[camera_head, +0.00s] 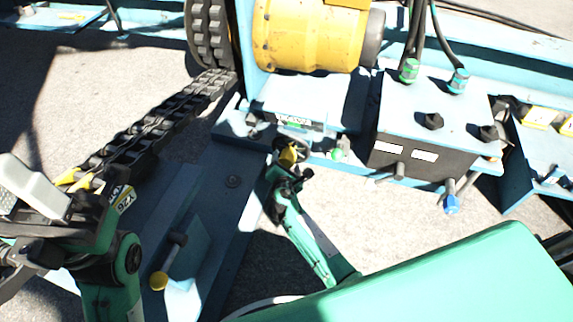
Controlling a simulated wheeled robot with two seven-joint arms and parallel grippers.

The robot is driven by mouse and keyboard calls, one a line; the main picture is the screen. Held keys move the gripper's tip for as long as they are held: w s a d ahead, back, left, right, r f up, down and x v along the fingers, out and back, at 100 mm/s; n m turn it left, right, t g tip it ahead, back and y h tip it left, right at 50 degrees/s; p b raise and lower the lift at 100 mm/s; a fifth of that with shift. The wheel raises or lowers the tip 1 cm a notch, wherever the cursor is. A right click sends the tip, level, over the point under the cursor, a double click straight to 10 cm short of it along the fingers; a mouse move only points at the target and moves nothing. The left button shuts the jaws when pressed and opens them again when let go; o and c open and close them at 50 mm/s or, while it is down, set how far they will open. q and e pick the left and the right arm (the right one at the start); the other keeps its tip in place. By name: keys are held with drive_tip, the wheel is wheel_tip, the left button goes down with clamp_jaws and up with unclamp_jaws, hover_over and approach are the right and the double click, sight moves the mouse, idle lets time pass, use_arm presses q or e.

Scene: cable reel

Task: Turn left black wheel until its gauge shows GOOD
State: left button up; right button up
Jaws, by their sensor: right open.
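A small gauge plate (294,121) with a green and white face sits on the blue frame below the yellow motor; its lettering is too small to read. A small dark wheel-like part (259,128) is at the plate's left, partly in shadow; I cannot tell for sure that it is the left black wheel. My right gripper (288,158) is open just below the gauge plate, with yellow at its tips. Contact with anything is not clear. My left gripper (80,181) is at the left, near the chain; its finger opening is not clear.
A heavy black chain (155,122) runs diagonally at the left. A blue box (430,97) with black knobs and cables stands at the right. The yellow motor (308,38) is behind. Bare ground lies between.

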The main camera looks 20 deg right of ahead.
drive_tip(key=shift+x, duration=0.85)
drive_tip(key=shift+c, duration=0.4)
